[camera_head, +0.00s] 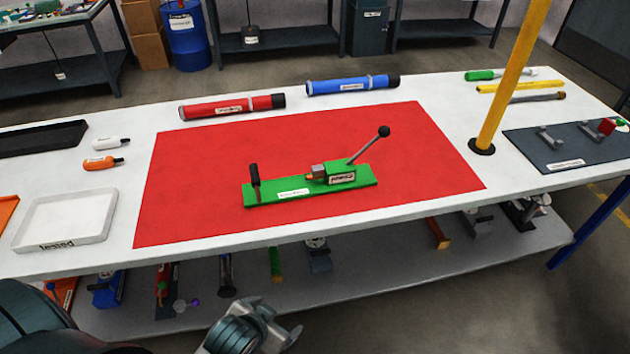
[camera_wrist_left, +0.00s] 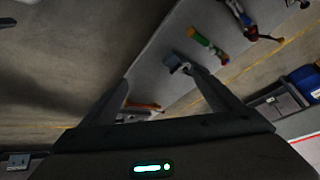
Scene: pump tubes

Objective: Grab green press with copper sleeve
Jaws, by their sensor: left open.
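A green press (camera_head: 310,188) lies on the red mat in the middle of the table. It has a long lever with a dark ball knob, a dark upright handle at its left end, and a small copper-coloured piece (camera_head: 312,177) by its block. My left gripper (camera_head: 284,321) is in front of the table, below the tabletop's near edge and well apart from the press. Its fingers are spread and empty in the left wrist view (camera_wrist_left: 160,76), which does not show the press. My right gripper is not in view.
Red (camera_head: 232,106) and blue (camera_head: 352,85) tubes lie behind the red mat (camera_head: 200,195). A yellow post (camera_head: 510,80) stands at right beside a dark board (camera_head: 565,155). A white tray (camera_head: 22,240) sits at left. The lower shelf (camera_head: 385,275) holds several tools.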

